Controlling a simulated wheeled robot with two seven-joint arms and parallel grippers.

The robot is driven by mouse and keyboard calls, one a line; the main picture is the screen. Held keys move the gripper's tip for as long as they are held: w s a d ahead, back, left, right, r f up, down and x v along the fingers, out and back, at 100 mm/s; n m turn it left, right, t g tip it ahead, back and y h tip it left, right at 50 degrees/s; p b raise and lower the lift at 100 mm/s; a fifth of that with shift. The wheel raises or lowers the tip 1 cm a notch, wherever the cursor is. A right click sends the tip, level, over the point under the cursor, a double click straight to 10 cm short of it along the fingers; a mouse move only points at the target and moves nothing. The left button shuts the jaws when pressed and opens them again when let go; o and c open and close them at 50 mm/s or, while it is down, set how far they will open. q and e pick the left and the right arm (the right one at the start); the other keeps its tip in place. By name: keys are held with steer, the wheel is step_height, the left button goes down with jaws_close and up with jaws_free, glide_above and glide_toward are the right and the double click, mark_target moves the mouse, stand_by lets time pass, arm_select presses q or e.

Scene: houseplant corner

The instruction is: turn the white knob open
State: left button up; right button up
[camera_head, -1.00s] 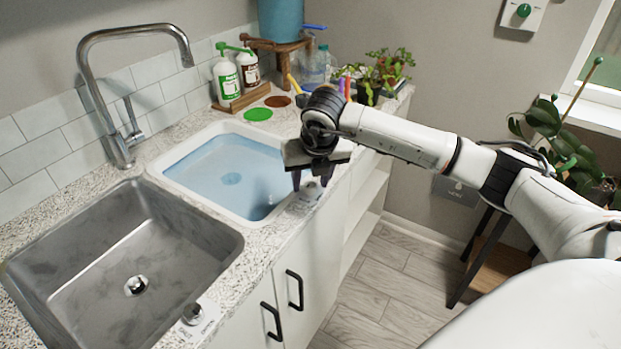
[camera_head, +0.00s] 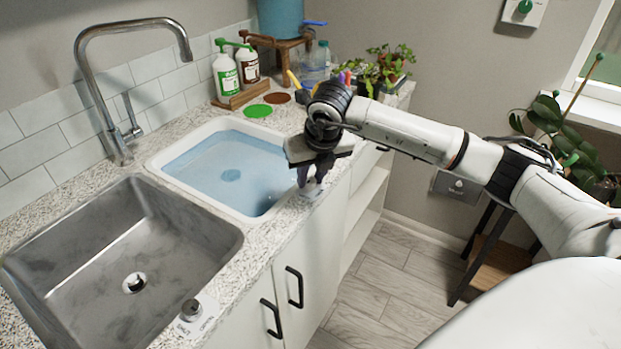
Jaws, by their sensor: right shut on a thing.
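The white knob (camera_head: 311,190) sits on the counter's front rim, at the right front corner of the white basin (camera_head: 165,186) with bluish water. My right gripper (camera_head: 311,180) points down over it with its dark fingers shut on the knob, hiding most of it. How far the knob is turned cannot be told. My left gripper is not in view.
A steel sink (camera_head: 75,255) lies left of the basin, with a tall tap (camera_head: 85,85) behind. A metal knob (camera_head: 191,309) stands on a labelled plate at the front edge. Bottles (camera_head: 226,76) and a potted plant (camera_head: 385,70) stand at the back.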

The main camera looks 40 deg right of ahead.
steer(key=n+y+b, duration=0.1)
steer(key=n+b, duration=0.1)
steer(key=n, duration=0.1)
steer(key=shift+d+f, duration=0.1)
steer(key=shift+d, duration=0.1)
steer(key=n+y+b, duration=0.1)
steer(key=n, duration=0.2)
steer(key=shift+d+n+y, duration=0.1)
steer(key=shift+n+y, duration=0.2)
steer(key=shift+n, duration=0.1)
steer(key=n, duration=0.2)
steer(key=n+y, duration=0.1)
steer(key=n, duration=0.1)
steer(key=shift+w+d+r+n+g+y, duration=0.1)
steer(key=shift+w+r+n+g+y, duration=0.1)
steer(key=shift+n+g+y, duration=0.15)
steer(key=n+g, duration=0.1)
steer(key=n, duration=0.1)
steer(key=n+y, duration=0.1)
steer(key=n, duration=0.2)
steer(key=shift+d+g, duration=0.1)
steer(key=shift+g, duration=0.25)
steer(key=shift+f, duration=0.1)
steer(key=o, duration=1.1)
steer(key=shift+c, duration=0.2)
steer(key=v, duration=1)
steer(key=shift+b, duration=0.35)
